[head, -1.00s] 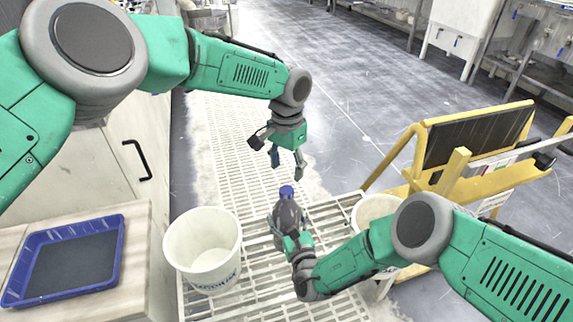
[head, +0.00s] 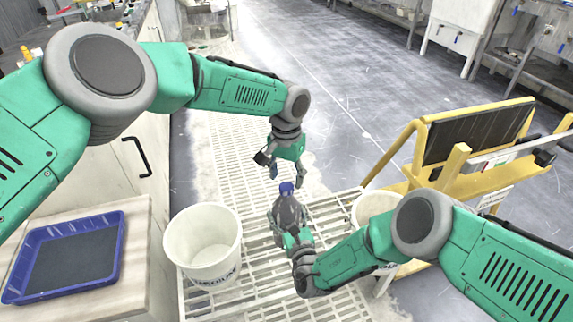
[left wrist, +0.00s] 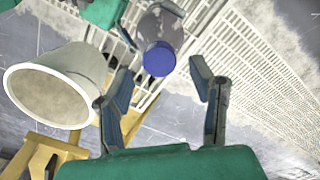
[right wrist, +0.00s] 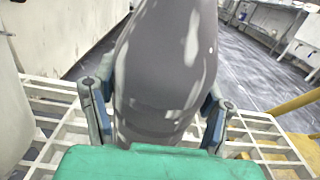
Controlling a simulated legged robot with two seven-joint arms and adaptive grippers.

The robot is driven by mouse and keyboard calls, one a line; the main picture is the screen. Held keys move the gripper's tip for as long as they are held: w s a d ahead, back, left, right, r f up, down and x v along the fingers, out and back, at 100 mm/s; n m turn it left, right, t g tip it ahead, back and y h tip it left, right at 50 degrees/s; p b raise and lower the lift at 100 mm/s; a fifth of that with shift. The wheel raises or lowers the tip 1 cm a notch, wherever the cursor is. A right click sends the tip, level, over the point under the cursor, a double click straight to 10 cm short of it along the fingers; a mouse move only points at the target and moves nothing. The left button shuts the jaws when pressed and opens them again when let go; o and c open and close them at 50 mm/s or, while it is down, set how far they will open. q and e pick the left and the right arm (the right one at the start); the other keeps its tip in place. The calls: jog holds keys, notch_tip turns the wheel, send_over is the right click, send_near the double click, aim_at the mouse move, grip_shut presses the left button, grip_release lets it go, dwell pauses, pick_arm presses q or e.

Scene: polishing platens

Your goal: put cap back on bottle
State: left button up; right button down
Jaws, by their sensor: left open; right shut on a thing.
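The grey bottle (head: 288,212) stands upright over the white grating, and its body fills the middle of the right wrist view (right wrist: 168,65). The blue cap (head: 286,188) sits on top of the bottle; whether it is tight I cannot tell. It also shows as a round blue disc in the left wrist view (left wrist: 159,58). My right gripper (right wrist: 157,100) is shut around the bottle's body, one finger on each side. My left gripper (head: 287,176) is open and empty, pointing down just above the cap. In its wrist view the cap lies ahead between the fingers, apart from them.
A white bucket (head: 203,243) stands left of the bottle, and another white bucket (head: 375,207) is partly hidden behind my right arm. A blue tray (head: 65,258) lies on the left counter. A yellow frame (head: 455,170) stands at right.

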aim_at(287, 186)
pick_arm(q)
jog(key=shift+f, duration=1.65)
grip_shut()
jog(key=shift+o, duration=0.6)
grip_release()
jog(key=shift+r, duration=0.1)
